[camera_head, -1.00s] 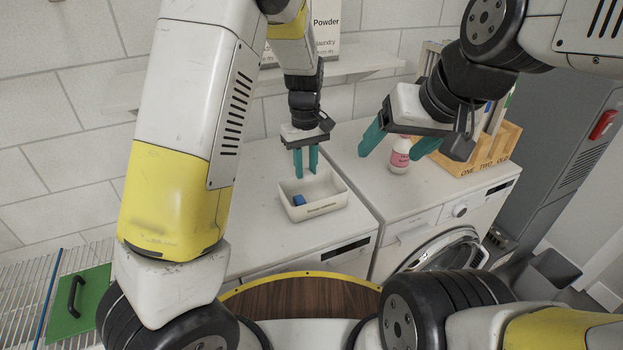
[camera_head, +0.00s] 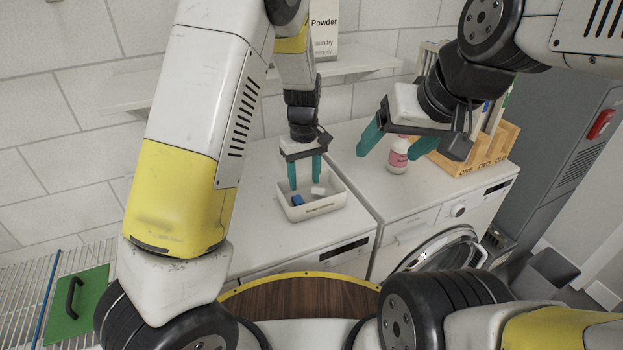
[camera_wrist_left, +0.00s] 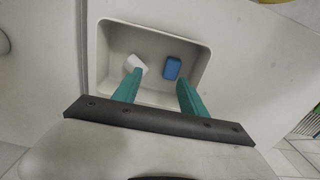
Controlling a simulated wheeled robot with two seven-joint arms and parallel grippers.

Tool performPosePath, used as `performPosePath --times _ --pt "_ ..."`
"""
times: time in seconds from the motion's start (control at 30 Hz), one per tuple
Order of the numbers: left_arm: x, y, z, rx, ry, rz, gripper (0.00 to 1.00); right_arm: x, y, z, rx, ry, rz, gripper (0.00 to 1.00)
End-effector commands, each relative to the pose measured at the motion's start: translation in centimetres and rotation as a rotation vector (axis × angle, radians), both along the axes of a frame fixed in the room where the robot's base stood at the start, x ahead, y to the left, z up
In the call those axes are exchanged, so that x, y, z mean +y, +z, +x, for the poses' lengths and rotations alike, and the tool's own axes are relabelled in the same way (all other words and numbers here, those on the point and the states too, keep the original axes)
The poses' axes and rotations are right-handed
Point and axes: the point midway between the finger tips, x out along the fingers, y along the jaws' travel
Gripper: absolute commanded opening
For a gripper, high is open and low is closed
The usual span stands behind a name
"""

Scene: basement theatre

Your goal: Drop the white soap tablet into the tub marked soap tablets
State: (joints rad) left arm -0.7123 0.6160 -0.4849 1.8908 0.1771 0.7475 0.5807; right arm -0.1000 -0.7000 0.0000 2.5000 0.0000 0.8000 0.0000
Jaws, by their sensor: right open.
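The white tub (camera_head: 323,209) stands on the left white machine, with small lettering on its front that is too small to read surely. The white soap tablet (camera_head: 318,191) is inside it, near the right finger of my left gripper (camera_head: 304,184). In the left wrist view, the white tablet (camera_wrist_left: 135,66) lies tilted in the tub (camera_wrist_left: 203,60), close to one fingertip; I cannot tell whether they touch. My left gripper (camera_wrist_left: 159,78) is open over the tub with nothing between its fingers. My right gripper (camera_head: 388,153) is open and empty above the right machine.
A blue tablet (camera_head: 298,201) also lies in the tub. A pink-labelled bottle (camera_head: 397,158) and a wooden crate (camera_head: 478,160) stand on the right machine, by my right gripper. A shelf (camera_head: 352,64) runs along the wall.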

Motion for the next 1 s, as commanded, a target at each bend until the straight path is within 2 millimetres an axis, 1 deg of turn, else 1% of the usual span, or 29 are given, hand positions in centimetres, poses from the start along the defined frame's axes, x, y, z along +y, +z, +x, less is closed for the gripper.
performPosePath --times 0.13,0.23,0.4,0.6,0.73,1.0 --pt "0.0 0.2 0.0 -0.001 0.000 -0.001 0.50 0.0 0.0 0.0 0.000 0.000 0.000 0.74" --pt "0.0 1.2 0.0 -0.001 -0.002 -0.001 0.50 0.0 0.0 0.0 0.000 0.000 0.000 0.74" --pt "-0.1 4.2 0.1 -0.003 -0.002 -0.003 0.50 0.0 0.0 0.0 0.000 0.000 0.000 0.74" --pt "-0.1 7.0 0.1 -0.003 -0.001 -0.001 0.50 0.0 0.0 0.0 0.000 0.000 0.000 0.74" --pt "0.0 7.7 0.0 0.000 -0.001 0.000 0.50 0.0 0.0 0.0 0.000 0.000 0.000 0.74" --pt "0.0 7.8 0.0 0.000 0.000 0.000 0.50 0.0 0.0 0.0 0.000 0.000 0.000 0.74"
